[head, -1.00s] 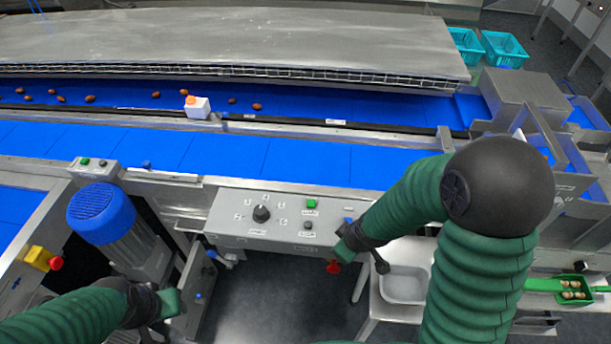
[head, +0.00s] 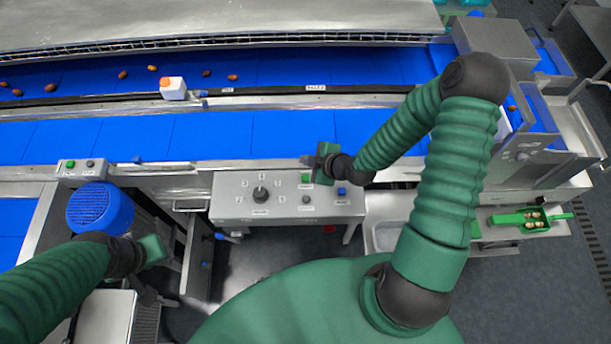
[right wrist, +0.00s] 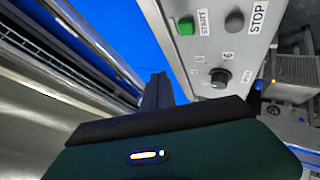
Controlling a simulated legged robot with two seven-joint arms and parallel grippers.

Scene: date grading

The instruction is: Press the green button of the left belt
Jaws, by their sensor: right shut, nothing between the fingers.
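A small control box (head: 83,168) at the left edge of the blue belt carries a green button (head: 71,163) and a grey button. The central control panel (head: 230,195) has another green button (head: 306,178), labelled START in the right wrist view (right wrist: 186,27), beside a dark STOP button (right wrist: 234,22). My right gripper (head: 321,165) is shut and empty above that panel's upper edge, close to its green button; contact cannot be told. Its fingers (right wrist: 155,90) show in the right wrist view. My left gripper (head: 152,250) is low at the left, away from both boxes; its jaws are unclear.
A black selector knob (head: 261,194) and a blue button (head: 342,191) are on the central panel. A blue motor (head: 100,207) stands below the left box. A white box (head: 173,88) stands by the far belt with dates. A green scoop (head: 520,221) lies at right.

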